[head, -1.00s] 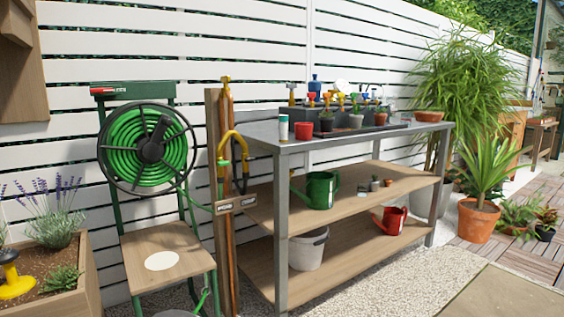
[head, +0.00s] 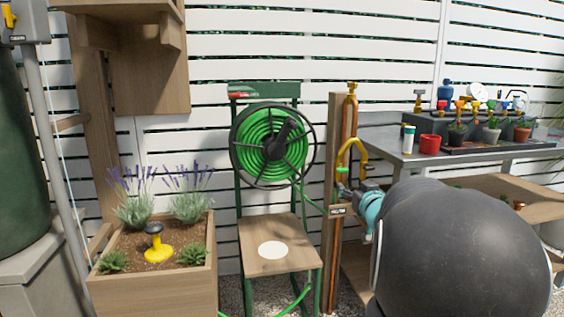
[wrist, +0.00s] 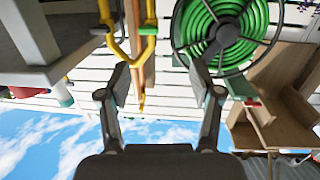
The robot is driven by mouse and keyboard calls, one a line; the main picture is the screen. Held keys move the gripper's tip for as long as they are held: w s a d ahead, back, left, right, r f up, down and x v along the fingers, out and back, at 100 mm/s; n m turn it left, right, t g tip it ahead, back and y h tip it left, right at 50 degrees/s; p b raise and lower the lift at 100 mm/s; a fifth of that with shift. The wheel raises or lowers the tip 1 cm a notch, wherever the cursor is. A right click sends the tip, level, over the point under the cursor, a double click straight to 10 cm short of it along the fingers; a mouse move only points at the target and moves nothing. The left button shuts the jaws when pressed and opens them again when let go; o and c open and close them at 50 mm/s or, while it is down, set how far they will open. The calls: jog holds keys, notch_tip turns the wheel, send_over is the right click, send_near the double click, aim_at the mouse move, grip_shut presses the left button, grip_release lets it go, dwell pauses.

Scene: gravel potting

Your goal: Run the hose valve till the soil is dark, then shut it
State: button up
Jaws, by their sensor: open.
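The planter box (head: 160,290) at lower left holds brown soil (head: 190,252) with a yellow sprinkler head (head: 155,245) standing in it. A wooden post with a copper pipe (head: 350,118) carries a brass tap (head: 352,90) on top. A yellow curved pipe (head: 354,143) with yellow fittings sits lower on the post; it also shows upside down in the wrist view (wrist: 107,20). My gripper (wrist: 158,75) is open and empty, its fingers short of the post. In the head view my arm reaches toward the yellow fittings and partly hides the post and the gripper.
A green hose reel (head: 272,145) hangs on a stand left of the post, with a wooden shelf (head: 285,262) below. A metal bench (head: 390,155) with pots stands to the right. A white slatted fence is behind.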

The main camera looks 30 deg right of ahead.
aim_at(344, 170)
jog(key=shift+n+t+y, duration=0.3)
jog(key=shift+t+y, duration=0.3)
jog(key=d+x, duration=0.1)
jog(key=x, duration=0.3)
jog(key=d+x, duration=0.1)
jog(key=x, duration=0.4)
jog(key=d+x, duration=0.1)
jog(key=x, duration=0.4)
jog(key=shift+s+d+p, duration=0.2)
jog(key=shift+d+p, duration=0.05)
jog(key=shift+p, duration=0.15)
jog(key=c, duration=1.1)
